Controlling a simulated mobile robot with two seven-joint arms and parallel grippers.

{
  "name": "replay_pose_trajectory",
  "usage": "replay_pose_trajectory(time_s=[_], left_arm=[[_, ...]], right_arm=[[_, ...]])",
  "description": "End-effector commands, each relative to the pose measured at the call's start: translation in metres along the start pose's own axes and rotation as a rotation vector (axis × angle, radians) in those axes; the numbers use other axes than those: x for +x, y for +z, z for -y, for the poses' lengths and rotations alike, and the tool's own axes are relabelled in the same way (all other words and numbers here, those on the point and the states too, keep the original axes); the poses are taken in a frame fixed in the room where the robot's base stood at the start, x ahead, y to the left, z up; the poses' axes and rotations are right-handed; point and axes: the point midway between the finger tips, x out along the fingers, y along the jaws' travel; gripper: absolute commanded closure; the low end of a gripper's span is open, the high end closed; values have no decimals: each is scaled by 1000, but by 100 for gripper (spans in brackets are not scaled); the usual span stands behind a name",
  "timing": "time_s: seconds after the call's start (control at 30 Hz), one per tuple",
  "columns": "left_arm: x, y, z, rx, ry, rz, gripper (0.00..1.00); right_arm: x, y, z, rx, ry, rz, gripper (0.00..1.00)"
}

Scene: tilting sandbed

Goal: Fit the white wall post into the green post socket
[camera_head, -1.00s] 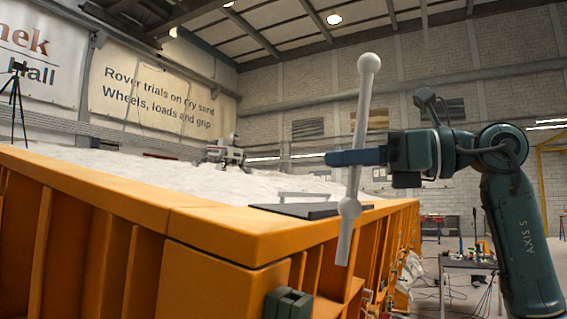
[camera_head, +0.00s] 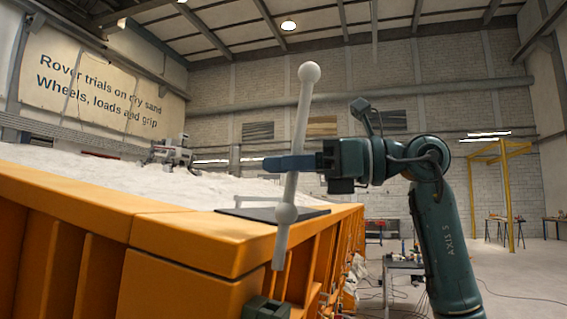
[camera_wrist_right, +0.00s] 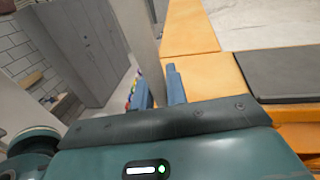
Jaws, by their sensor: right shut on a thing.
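The white wall post (camera_head: 300,120) is a long rod with a ball at its top end and another ball lower down. My right gripper (camera_head: 270,164) is shut on the post between the two balls. The post leans slightly, its top to the right. The green post socket (camera_head: 266,309) sits low by the orange wall's corner, partly cut off by the bottom edge of the picture. The post's lower end hangs above the socket, apart from it and slightly right in the head view. The right wrist view shows the post (camera_wrist_right: 140,40) at the blue fingers. My left gripper is out of view.
The orange sandbed wall (camera_head: 190,240) stands just left of the post, with pale sand (camera_head: 90,180) behind it. A dark flat plate (camera_head: 240,213) lies on the rim behind the post. A rover (camera_head: 172,152) stands on the sand. A work table (camera_head: 400,265) stands beyond my right arm.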

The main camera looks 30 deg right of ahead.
Motion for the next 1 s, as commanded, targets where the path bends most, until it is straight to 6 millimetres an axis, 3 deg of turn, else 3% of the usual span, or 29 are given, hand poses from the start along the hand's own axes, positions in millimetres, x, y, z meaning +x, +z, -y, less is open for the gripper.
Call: replay_pose_trajectory(time_s=[0.3, 0.53, 1.0], left_arm=[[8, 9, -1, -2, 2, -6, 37], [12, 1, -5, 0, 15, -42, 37], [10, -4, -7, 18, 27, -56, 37]], right_arm=[[3, -21, 0, -1, -1, -1, 100], [7, -39, 0, -1, -1, -1, 100], [8, -42, 0, -1, -1, 0, 100]])
